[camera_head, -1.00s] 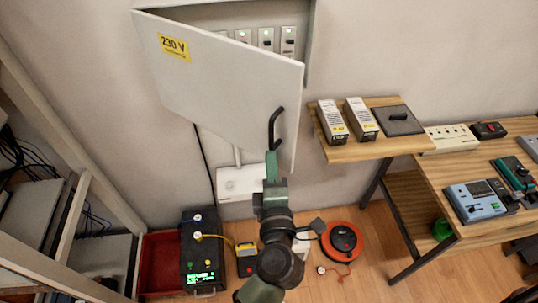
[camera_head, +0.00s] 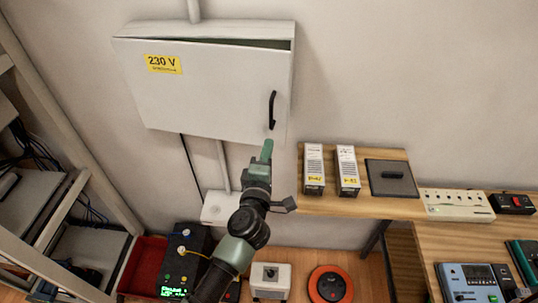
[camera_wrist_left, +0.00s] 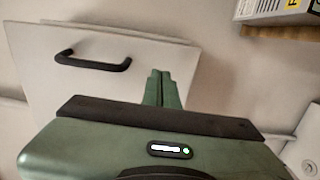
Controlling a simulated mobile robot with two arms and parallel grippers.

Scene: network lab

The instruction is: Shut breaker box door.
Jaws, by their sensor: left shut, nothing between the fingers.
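The breaker box door (camera_head: 205,90) is a pale grey panel with a yellow 230 V label and a black handle (camera_head: 272,110) near its right edge. It is almost flush with the box (camera_head: 210,29), with a narrow dark gap along the top right. My left gripper (camera_head: 266,151) is shut and empty, just below the door's lower right corner. In the left wrist view the shut fingers (camera_wrist_left: 160,86) show beside the door panel (camera_wrist_left: 95,80); whether they touch it I cannot tell. My right gripper is not in view.
A wooden shelf (camera_head: 330,204) right of the gripper carries two white modules and a dark plate. A white wall box (camera_head: 220,208) is below the door. A rack (camera_head: 60,140) stands at left. An orange reel (camera_head: 330,284) lies on the floor.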

